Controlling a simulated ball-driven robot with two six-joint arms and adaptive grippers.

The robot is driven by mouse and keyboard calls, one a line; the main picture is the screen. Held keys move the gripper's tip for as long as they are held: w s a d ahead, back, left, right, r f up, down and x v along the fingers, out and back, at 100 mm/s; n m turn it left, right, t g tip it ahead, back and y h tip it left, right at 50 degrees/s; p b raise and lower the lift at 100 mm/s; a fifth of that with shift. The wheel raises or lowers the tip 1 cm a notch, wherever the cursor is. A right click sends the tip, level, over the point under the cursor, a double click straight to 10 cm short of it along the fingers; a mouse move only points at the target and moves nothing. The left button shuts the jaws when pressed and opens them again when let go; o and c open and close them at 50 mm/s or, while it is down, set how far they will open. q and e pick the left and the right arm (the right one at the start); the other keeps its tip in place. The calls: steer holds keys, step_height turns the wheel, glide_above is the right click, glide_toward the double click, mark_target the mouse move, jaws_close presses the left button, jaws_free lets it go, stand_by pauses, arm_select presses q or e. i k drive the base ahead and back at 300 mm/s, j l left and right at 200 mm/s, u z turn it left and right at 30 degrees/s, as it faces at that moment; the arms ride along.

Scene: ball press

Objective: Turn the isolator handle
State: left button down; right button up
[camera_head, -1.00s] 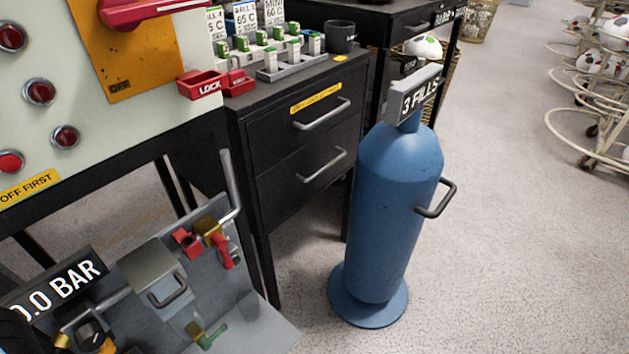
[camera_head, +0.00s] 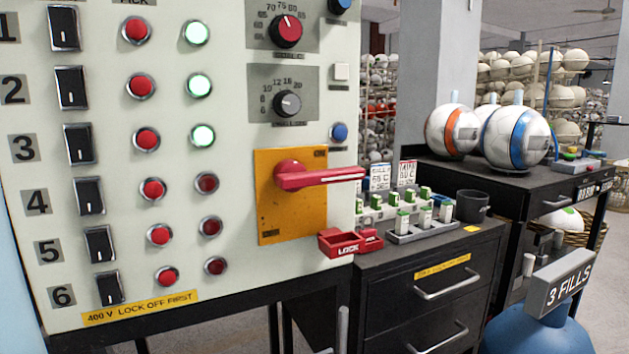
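The isolator handle (camera_head: 318,177) is a red lever on an orange-yellow plate (camera_head: 284,226) at the lower right of the pale control panel (camera_head: 112,240). The lever lies about horizontal, its free end pointing right past the panel's edge. A small dark label sits at the plate's top right and another at its lower left; both are too small to read now. Neither of my grippers is in view.
The panel has numbered black switches (camera_head: 79,143), red buttons and lamps; the upper three lamps (camera_head: 202,136) glow. A black drawer cabinet (camera_head: 430,285) stands right of the panel, with a dark cup (camera_head: 471,206) on top. A blue cylinder (camera_head: 535,332) stands at the lower right.

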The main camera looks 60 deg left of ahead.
mark_target(291, 176)
steer(key=u, duration=2.05)
steer(key=j, duration=0.1)
